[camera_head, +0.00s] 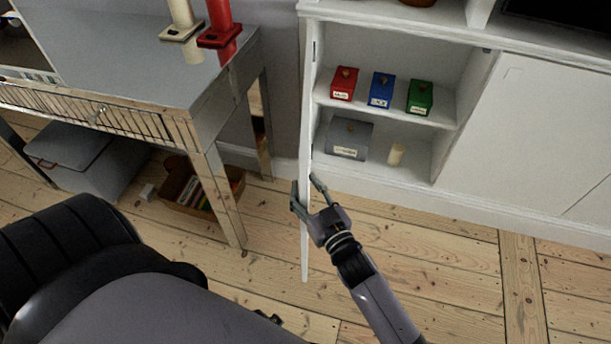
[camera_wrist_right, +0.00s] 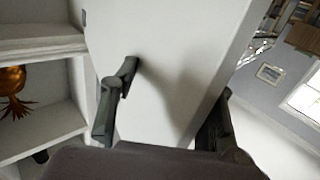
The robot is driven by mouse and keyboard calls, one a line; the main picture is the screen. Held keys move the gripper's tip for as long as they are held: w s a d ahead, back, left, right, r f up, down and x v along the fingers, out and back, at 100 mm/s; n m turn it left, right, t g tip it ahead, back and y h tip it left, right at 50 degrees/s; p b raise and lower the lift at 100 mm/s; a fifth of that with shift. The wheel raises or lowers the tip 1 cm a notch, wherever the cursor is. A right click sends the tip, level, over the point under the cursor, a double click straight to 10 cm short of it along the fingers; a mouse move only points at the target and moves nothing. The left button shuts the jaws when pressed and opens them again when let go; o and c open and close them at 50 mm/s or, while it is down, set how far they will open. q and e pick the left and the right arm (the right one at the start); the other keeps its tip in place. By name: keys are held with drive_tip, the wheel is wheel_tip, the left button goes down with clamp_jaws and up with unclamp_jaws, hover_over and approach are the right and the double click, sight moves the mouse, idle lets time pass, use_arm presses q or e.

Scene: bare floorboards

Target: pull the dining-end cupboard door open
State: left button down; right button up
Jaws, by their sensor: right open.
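The white cupboard door (camera_head: 304,240) stands swung out from the cupboard (camera_head: 395,180), seen almost edge-on in the head view. Its panel (camera_wrist_right: 165,60) fills the middle of the right wrist view. My right gripper (camera_head: 307,193) is open at the door's edge, one finger on each side of it. In the right wrist view the gripper (camera_wrist_right: 165,105) has its left finger over the panel and its right finger beyond the door's edge. I cannot tell whether either finger touches. A small dark part beside my grey arm may be my left gripper (camera_head: 270,317); most of it is hidden.
Inside the cupboard are red (camera_head: 344,83), blue (camera_head: 381,90) and green (camera_head: 420,97) boxes, a grey box (camera_head: 349,138) and a cream cylinder (camera_head: 396,154). A desk (camera_head: 160,75) stands left of the door. Bare floorboards (camera_head: 430,260) lie clear in front.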

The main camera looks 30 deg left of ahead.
use_arm(q)
drive_tip(key=shift+s+a, duration=0.25)
drive_tip(key=shift+a, duration=0.05)
use_arm(e)
drive_tip(key=v, duration=1.2)
drive_tip(key=shift+w, duration=0.15)
